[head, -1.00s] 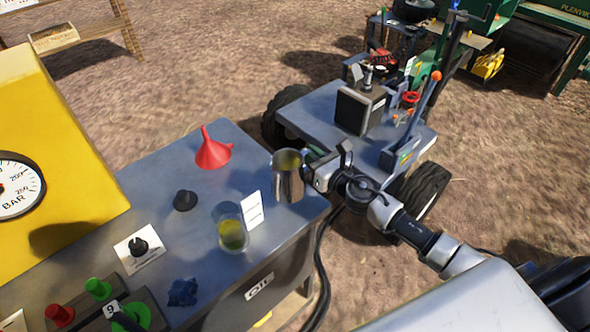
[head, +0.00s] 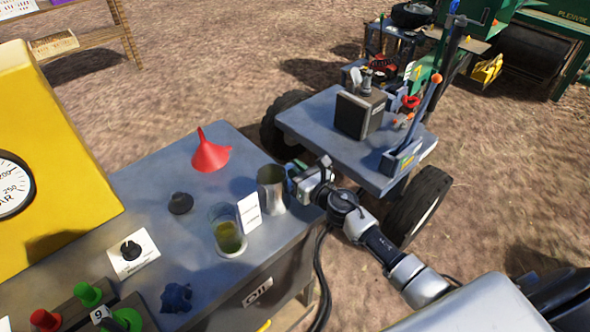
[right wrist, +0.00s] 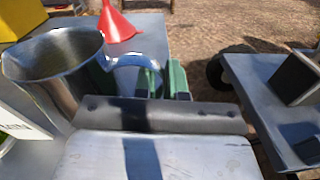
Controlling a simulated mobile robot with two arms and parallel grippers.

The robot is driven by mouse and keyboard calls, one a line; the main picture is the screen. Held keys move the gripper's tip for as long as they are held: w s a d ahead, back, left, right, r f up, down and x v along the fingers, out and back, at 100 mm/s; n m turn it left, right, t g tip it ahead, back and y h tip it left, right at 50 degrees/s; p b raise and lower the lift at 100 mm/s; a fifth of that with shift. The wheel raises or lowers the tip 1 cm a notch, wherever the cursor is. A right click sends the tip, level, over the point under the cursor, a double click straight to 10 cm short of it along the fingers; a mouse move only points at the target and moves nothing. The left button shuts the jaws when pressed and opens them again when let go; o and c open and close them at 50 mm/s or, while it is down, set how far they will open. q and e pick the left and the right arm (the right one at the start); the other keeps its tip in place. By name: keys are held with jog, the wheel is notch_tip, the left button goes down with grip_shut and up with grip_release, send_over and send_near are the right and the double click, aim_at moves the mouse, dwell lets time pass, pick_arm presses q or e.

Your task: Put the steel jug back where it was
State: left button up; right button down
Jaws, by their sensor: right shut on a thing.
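The steel jug (head: 271,190) is upright at the right end of the grey bench top, just behind a white card. My right gripper (head: 300,186) is shut on the jug's handle, on its right side. In the right wrist view the jug (right wrist: 55,62) is at the left, and the green-padded fingers (right wrist: 165,78) are at its curved handle (right wrist: 126,66). The jug's base is at or very near the bench top; I cannot tell if it touches. My left gripper is not in view.
A glass with yellow-green liquid (head: 230,238) and the white card (head: 249,212) stand close to the jug. A red funnel (head: 209,156), black knob (head: 180,203) and blue rag (head: 176,297) are on the bench (head: 160,180). A grey cart (head: 310,118) stands beyond.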

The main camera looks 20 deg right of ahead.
jog(key=c, duration=1.7)
grip_release()
jog(key=shift+f, duration=0.2)
jog(key=o, duration=0.5)
jog(key=shift+r, duration=0.1)
jog(key=shift+r, duration=0.2)
jog(key=b+v, duration=0.1)
jog(key=v, duration=1.1)
jog(key=shift+b, duration=0.35)
